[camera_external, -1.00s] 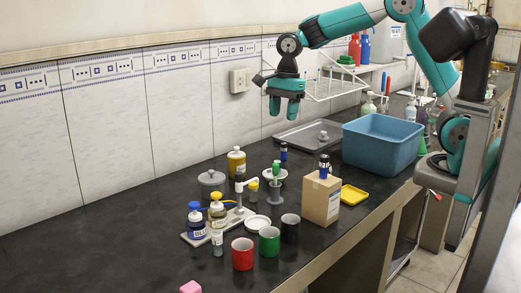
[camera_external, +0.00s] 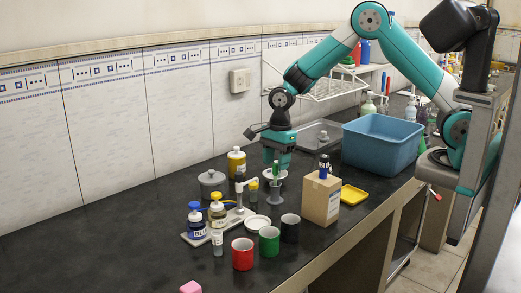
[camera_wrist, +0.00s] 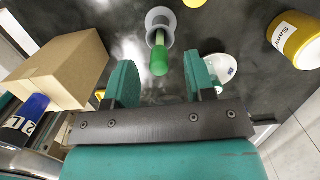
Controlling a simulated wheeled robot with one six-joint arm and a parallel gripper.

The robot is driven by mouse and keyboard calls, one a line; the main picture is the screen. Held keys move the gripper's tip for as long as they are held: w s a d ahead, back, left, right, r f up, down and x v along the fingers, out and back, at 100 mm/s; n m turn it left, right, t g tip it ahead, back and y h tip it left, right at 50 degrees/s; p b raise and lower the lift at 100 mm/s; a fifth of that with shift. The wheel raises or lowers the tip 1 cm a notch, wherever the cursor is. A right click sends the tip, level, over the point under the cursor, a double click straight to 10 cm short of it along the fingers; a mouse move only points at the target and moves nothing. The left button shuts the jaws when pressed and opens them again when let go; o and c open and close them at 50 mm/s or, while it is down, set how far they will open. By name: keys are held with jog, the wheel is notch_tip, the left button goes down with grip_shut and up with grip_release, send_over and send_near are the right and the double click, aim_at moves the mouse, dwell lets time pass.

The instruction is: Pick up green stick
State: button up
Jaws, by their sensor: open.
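The green stick (camera_wrist: 159,60) stands in a round grey-white holder (camera_wrist: 160,20) and shows ahead of my gripper's two fingers in the wrist view. In the external view the green stick (camera_external: 275,169) rises from its grey holder (camera_external: 275,199), in front of my gripper (camera_external: 278,168). My gripper (camera_wrist: 162,85) is open and empty. Its teal fingers are apart, one to each side of the stick's line, and the stick's tip lies just beyond them. Whether they touch it cannot be told.
A cardboard box (camera_external: 320,200) with a blue-labelled item (camera_external: 324,166) on top stands close on the right. A yellow-labelled jar (camera_external: 236,162) is on the left. Several bottles and a red mug (camera_external: 243,254) stand in front. A blue bin (camera_external: 380,143) is behind right.

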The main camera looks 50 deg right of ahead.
aim_at(275, 175)
jog(key=f, duration=0.3)
jog(key=shift+a+f+p, duration=0.2)
jog(key=shift+f+p, duration=0.05)
jog(key=shift+p, duration=0.05)
jog(key=shift+c, duration=0.3)
grip_shut()
jog(key=shift+r, duration=0.15)
